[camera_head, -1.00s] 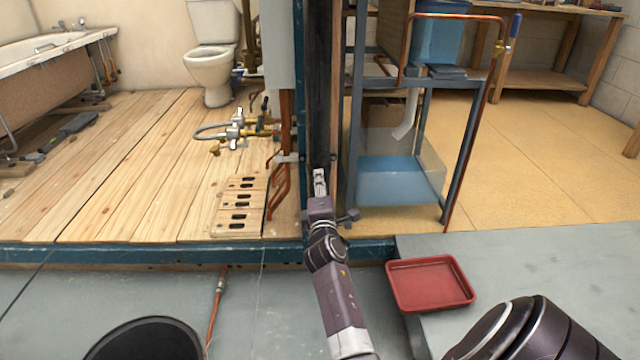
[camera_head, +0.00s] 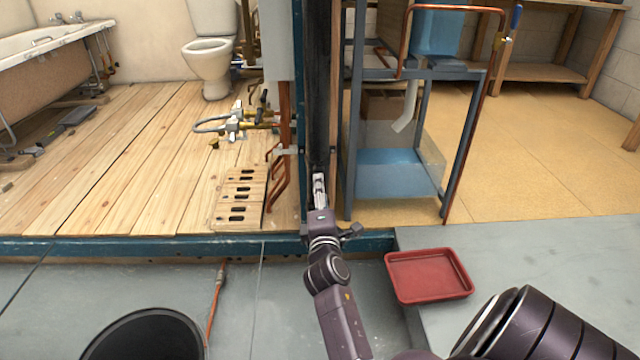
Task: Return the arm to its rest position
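My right arm comes in from the bottom right and reaches up to the middle of the view. Its gripper (camera_head: 319,185) points away from me, in front of the dark upright post (camera_head: 320,90) between the two bays. The fingers are small and seen from behind, so I cannot tell whether they are open or shut. I see nothing held in them. My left gripper is not in view.
A blue-grey metal frame stand (camera_head: 352,150) with a blue-tinted clear tank (camera_head: 395,178) stands right of the gripper. A red tray (camera_head: 430,276) lies on the grey floor. A black bucket (camera_head: 145,335) stands at lower left. Slotted wooden blocks (camera_head: 240,195) lie on the planks.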

